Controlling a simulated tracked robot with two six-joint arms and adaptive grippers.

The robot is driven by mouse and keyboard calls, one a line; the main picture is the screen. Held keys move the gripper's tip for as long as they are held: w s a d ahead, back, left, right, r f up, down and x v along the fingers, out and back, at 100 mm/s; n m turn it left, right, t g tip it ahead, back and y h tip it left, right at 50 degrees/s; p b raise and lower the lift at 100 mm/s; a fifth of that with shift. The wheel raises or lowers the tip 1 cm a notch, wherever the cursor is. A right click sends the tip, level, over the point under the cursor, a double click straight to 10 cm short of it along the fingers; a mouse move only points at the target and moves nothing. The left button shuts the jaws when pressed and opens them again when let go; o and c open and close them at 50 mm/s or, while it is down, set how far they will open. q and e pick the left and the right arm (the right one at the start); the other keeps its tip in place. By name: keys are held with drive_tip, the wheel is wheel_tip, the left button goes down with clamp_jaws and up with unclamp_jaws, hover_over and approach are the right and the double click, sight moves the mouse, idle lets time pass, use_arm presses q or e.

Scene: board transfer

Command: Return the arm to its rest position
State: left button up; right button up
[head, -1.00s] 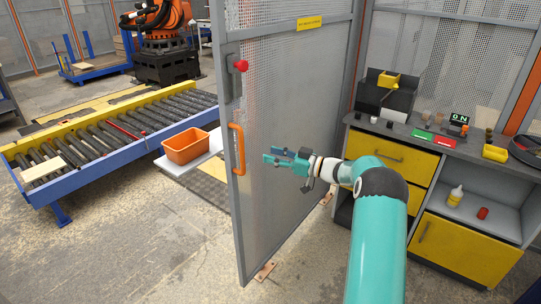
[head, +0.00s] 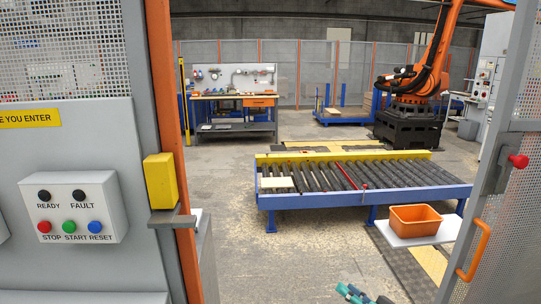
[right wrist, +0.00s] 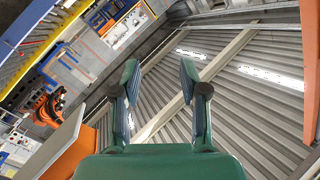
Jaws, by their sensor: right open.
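My right gripper (head: 352,294) shows only as teal fingers at the bottom edge of the head view, right of centre. The rest of that arm is out of the picture. In the right wrist view both green fingers of the gripper (right wrist: 160,85) stand apart with nothing between them. That view looks past the fingers at a ribbed grey ceiling with light strips. My left gripper is in neither view.
A mesh gate (head: 511,225) with an orange handle (head: 474,250) stands at right. A control panel (head: 76,207) and orange post (head: 172,120) stand at left. Beyond the opening are a roller conveyor (head: 320,202), an orange bin (head: 415,218) and an orange robot arm (head: 428,62).

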drive_tip(key=s+a+f+m+g+h, duration=0.2)
drive_tip(key=s+a+f+g, duration=0.5)
drive_tip(key=s+a+f, duration=0.85)
drive_tip(key=s+f+g+h, duration=0.1)
drive_tip(key=s+f+g, duration=0.3)
drive_tip(key=s, duration=0.5)
drive_tip(key=s+d+f+n+g+h, duration=0.1)
drive_tip(key=s+f+g, duration=0.2)
drive_tip(key=s, duration=0.7)
drive_tip(key=shift+s+d+f+g, duration=0.25)
drive_tip(key=shift+d+f+g, duration=0.05)
drive_tip(key=shift+f+g, duration=0.1)
